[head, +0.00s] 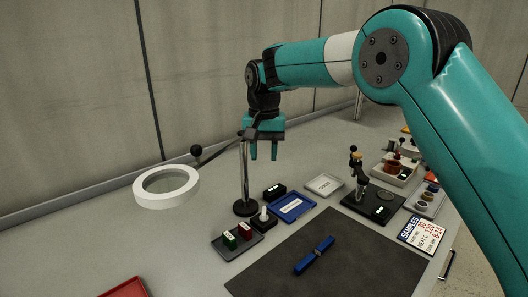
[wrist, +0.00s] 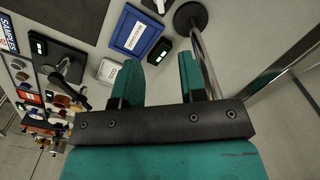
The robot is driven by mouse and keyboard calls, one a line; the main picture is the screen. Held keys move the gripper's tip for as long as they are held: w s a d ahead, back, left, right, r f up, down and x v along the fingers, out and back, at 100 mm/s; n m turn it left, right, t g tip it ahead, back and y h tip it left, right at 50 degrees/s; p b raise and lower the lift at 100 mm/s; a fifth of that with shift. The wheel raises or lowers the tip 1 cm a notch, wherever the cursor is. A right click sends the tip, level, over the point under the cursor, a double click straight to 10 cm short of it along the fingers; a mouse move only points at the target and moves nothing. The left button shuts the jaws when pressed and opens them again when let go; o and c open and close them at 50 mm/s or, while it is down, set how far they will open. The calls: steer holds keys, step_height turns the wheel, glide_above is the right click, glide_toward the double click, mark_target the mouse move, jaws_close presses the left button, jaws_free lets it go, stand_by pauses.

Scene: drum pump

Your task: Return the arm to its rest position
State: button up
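My gripper (head: 263,150) hangs from my teal arm with its fingers pointing down, above the back part of the bench and behind the magnifier stand's pole in the head view. In the wrist view my gripper (wrist: 158,80) has its two teal fingers wide apart, with nothing between them. The gripper is clear of the bench top.
A ring magnifier (head: 166,186) on a pole stands close to my gripper. Below lie a blue tray (head: 293,207), a white tray (head: 325,184) and a small black device stand (head: 372,205). A dark mat (head: 325,265) with a blue tool (head: 314,255) lies in front. The back left of the bench is bare.

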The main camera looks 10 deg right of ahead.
steer(key=s+d+r+n+y, duration=0.1)
steer(key=s+d+r+n, duration=0.15)
steer(key=s, duration=0.45)
steer(key=s+d+r+n+y, duration=0.1)
steer(key=s+r+n, duration=0.15)
steer(key=s, duration=0.45)
steer(key=s+d+f+n+y, duration=0.1)
steer(key=s+n, duration=0.1)
steer(key=s, duration=0.9)
steer(key=s+d+f+n+y, duration=0.1)
steer(key=s+n, duration=0.1)
steer(key=s, duration=0.9)
steer(key=shift+f+n, duration=0.3)
steer(key=shift+f, duration=0.1)
